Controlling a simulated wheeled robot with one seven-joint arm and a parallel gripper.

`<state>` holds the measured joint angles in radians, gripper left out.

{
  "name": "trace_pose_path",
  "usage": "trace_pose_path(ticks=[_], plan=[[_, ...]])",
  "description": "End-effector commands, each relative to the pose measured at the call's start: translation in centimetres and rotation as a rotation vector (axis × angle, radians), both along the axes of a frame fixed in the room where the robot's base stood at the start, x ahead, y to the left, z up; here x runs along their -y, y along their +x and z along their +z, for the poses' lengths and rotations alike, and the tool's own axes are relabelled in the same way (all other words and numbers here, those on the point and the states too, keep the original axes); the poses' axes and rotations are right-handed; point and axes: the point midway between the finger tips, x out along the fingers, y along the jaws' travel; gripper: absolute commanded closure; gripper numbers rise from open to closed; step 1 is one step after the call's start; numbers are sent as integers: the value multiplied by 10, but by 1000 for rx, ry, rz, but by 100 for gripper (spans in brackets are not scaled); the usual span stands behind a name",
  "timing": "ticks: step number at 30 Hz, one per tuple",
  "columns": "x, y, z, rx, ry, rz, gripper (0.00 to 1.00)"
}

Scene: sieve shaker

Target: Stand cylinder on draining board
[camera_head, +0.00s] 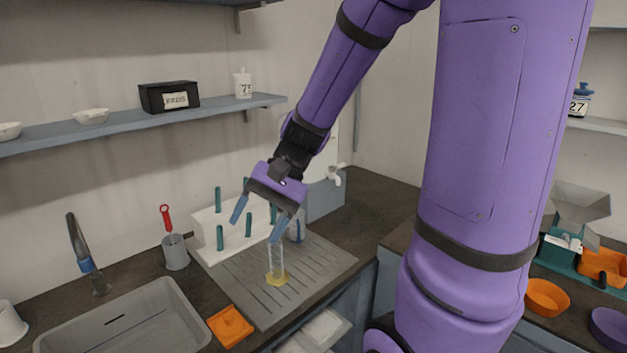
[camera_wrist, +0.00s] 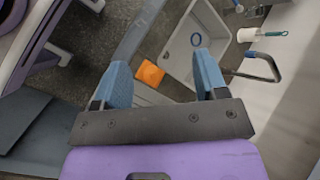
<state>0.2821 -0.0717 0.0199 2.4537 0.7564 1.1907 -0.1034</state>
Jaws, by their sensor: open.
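A clear graduated cylinder (camera_head: 277,262) with a yellowish base stands upright on the grey grooved draining board (camera_head: 240,285), near its middle. My gripper (camera_head: 258,225) is open above and slightly left of the cylinder, with its blue fingers spread and nothing between them. One finger overlaps the area just above the cylinder's top in the head view; I cannot tell whether they touch. In the wrist view the open fingers (camera_wrist: 160,85) show with an empty gap, and the cylinder is not visible there.
A white peg rack (camera_head: 213,228) with green pegs stands behind the board. A sink (camera_head: 130,325), an orange square item (camera_head: 230,326) and a grey cup with a red-handled tool (camera_head: 175,252) lie to the left. Bare board remains around the cylinder.

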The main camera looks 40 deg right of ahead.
Motion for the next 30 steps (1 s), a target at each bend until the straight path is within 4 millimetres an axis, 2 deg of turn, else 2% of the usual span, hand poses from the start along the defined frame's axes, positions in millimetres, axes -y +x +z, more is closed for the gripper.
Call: trace_pose_path(ticks=[6, 15, 22, 30], plan=[[2, -38, 29, 191, -260, 168, 34], [18, -78, 69, 490, -600, 333, 34], [31, -97, 93, 671, -779, 397, 34], [35, -102, 100, 722, -829, 411, 34]])
